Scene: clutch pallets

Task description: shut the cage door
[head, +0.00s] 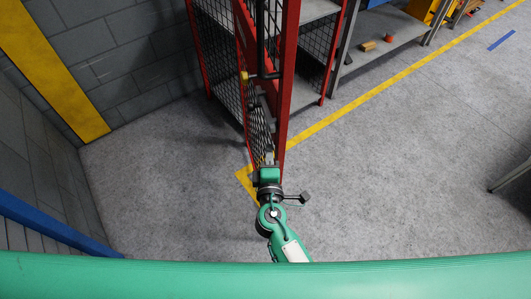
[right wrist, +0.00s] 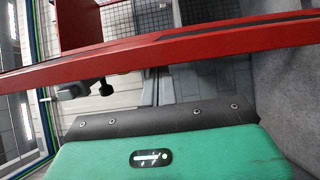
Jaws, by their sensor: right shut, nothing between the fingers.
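The cage (head: 325,78) has a red frame, black mesh and grey shelves, and stands at the top middle of the head view. Its red-framed mesh door (head: 286,95) stands open, swung out toward me and seen almost edge-on. A black handle with a yellow end (head: 244,76) sits on the door. My right gripper (head: 268,158) is shut and empty, at the lower near end of the door in the picture. I cannot tell whether it touches the door. In the right wrist view a red bar (right wrist: 190,45) crosses close to the camera. My left gripper is not in view.
Grey block walls (head: 115,55) with a yellow post (head: 50,65) stand on the left. A yellow floor line (head: 395,80) runs past the cage. A shelf with small items (head: 385,40) stands at the upper right. The floor to the right is mostly clear.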

